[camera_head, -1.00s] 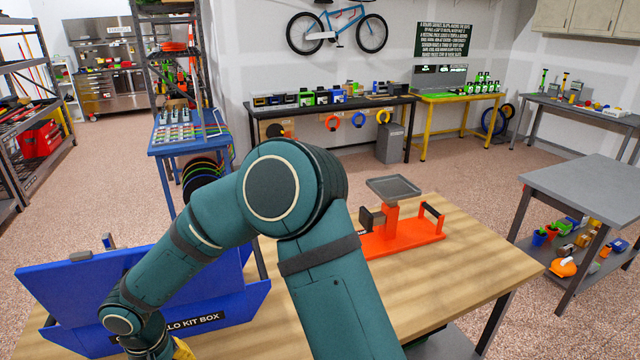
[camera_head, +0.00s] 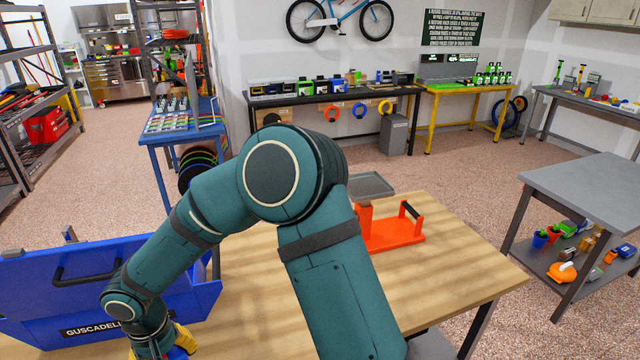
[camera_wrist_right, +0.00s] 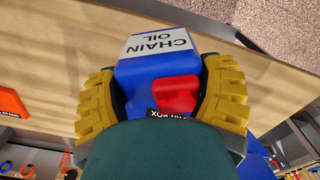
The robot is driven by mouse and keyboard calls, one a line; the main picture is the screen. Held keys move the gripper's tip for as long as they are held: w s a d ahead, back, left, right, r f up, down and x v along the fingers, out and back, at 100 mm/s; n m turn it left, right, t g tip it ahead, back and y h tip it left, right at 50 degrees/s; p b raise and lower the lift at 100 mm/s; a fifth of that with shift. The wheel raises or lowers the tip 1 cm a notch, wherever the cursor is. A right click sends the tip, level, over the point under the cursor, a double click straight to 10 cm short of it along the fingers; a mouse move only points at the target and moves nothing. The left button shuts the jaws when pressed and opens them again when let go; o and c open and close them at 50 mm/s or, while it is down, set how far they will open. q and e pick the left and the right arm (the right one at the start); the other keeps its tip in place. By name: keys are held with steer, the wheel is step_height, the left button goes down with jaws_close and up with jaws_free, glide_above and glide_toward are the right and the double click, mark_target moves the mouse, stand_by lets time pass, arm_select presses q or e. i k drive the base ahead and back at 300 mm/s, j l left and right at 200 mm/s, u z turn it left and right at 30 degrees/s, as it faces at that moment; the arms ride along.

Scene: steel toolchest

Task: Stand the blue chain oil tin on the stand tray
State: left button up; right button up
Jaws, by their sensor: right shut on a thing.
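My right gripper (camera_wrist_right: 162,98) is shut on the blue chain oil tin (camera_wrist_right: 140,75), with a yellow finger on each side of it. The tin has a white "CHAIN OIL" label and a red cap facing the wrist camera. In the head view the right gripper (camera_head: 172,342) is at the bottom edge, mostly hidden by my arm, beside the blue kit box. The stand tray (camera_head: 371,185) is grey, shallow and looks empty. It sits atop an orange stand (camera_head: 396,233) on the wooden table, partly behind my upper arm. My left gripper is not in view.
The blue kit box (camera_head: 168,305) with a black handle stands at the table's left. The wooden table (camera_head: 465,262) is clear right of the orange stand and between box and stand. A grey side table (camera_head: 585,185) stands to the right, across a gap of floor.

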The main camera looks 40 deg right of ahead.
mark_target(365, 188)
steer(key=k+l, duration=0.1)
steer(key=l, duration=0.3)
steer(key=k+l, duration=0.15)
steer(key=l, duration=0.25)
steer(key=k+l+u, duration=0.1)
steer(key=l, duration=0.3)
steer(key=k+l, duration=0.15)
steer(key=l, duration=0.2)
steer(key=k+l+u, duration=0.1)
steer(key=l, duration=0.3)
steer(key=k+l, duration=0.15)
steer(key=l, duration=0.25)
